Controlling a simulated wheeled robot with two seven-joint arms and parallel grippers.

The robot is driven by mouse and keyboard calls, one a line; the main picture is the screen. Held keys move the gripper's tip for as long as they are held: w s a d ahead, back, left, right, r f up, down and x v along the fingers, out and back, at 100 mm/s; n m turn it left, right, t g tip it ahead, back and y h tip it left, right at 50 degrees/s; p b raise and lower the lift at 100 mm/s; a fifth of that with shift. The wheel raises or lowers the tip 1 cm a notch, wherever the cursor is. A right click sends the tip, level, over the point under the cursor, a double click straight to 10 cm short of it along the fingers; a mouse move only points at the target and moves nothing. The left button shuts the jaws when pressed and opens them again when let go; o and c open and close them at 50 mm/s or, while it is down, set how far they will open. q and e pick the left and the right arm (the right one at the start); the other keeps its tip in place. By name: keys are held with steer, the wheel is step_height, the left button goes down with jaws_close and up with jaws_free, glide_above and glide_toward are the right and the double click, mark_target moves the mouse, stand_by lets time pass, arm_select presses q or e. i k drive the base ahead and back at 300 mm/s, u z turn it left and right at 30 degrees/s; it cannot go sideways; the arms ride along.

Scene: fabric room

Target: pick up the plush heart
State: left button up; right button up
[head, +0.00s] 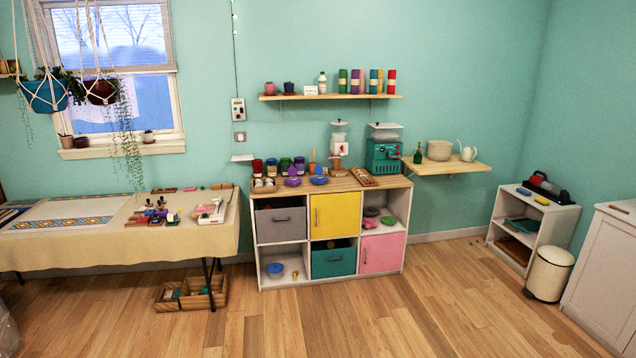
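I cannot make out a plush heart for certain in the head view. A small pink item (369,223) lies in the upper right open compartment of the cube shelf (284,257), beside a dark rounded item (371,211) and a green one (388,220). It is too small to tell what it is. Small purple (292,181) and blue (318,179) items stand on the shelf top. Neither of my grippers is in view.
A cloth-covered table (120,258) with craft items stands at left, a wooden divided box (190,296) beneath it. A white shelf (535,235), a cream bin (549,274) and a white cabinet (604,275) stand at right. The wooden floor (420,310) in front is clear.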

mark_target(293, 182)
steer(key=z, duration=0.15)
steer(key=i, duration=3.75)
steer(key=z, duration=0.1)
